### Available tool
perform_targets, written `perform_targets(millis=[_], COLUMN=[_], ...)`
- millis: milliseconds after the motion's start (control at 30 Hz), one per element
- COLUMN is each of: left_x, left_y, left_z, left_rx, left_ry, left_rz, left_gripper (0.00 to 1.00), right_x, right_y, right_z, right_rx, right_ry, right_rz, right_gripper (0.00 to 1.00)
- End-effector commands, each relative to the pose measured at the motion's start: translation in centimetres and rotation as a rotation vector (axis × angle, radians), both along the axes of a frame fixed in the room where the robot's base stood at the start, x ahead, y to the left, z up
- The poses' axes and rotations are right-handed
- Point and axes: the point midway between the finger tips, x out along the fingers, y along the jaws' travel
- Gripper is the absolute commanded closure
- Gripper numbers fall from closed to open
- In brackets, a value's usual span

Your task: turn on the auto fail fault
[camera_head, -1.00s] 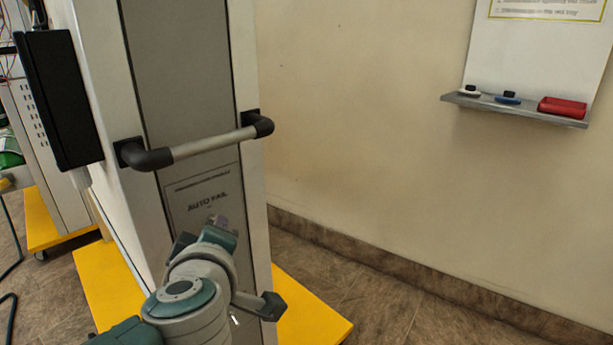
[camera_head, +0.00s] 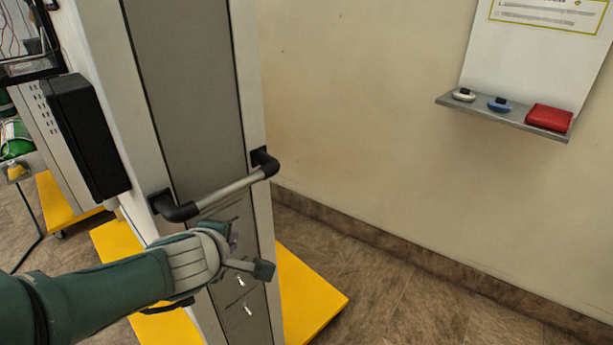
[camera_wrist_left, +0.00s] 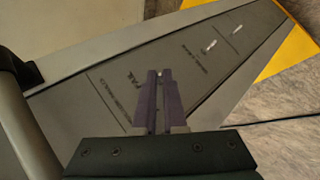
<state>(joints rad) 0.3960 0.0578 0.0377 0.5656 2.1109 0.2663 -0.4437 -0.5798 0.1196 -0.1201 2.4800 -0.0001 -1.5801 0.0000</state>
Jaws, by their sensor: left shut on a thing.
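The trainer's grey side panel (camera_head: 192,85) carries an AUTO FAIL label (camera_wrist_left: 134,78), which shows in the left wrist view beside the fingers. My left gripper (camera_head: 235,240) is at this panel, just below the handle bar. In the left wrist view its purple fingers (camera_wrist_left: 159,78) are close together around a small light switch tip (camera_wrist_left: 159,73), the auto fail switch, and the gripper is shut on it. The fingers hide most of the switch, so its position cannot be told. In the head view my arm covers the label. My right gripper is not in view.
Two more toggle switches, an upper one (camera_head: 240,282) and a lower one (camera_head: 249,309), sit lower on the panel. The handle bar (camera_head: 228,190) crosses just above my gripper. A yellow base (camera_head: 305,295) juts out at floor level. The floor to the right is clear.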

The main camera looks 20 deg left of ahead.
Motion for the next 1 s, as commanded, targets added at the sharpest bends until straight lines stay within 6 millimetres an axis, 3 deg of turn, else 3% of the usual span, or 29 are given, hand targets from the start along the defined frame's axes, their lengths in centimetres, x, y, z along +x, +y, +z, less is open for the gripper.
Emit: perform_targets(millis=[467,500,733,1000], left_x=[-0.05,-0.06,-0.04,-0.11], left_y=[-0.01,-0.01,0.01,-0.02], left_z=[-0.11,-0.12,-0.07,0.14], left_rx=[-0.009,-0.009,-0.008,-0.007], left_ry=[0.004,0.004,0.004,0.003], left_rz=[0.0,0.0,0.001,0.0], left_gripper=[1.0,0.87,0.61,0.61], right_x=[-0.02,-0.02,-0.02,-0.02], right_y=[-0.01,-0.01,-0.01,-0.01], right_z=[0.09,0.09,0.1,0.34], right_rx=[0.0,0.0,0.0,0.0], right_ry=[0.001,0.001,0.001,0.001], right_rz=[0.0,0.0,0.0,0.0], right_gripper=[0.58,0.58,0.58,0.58])
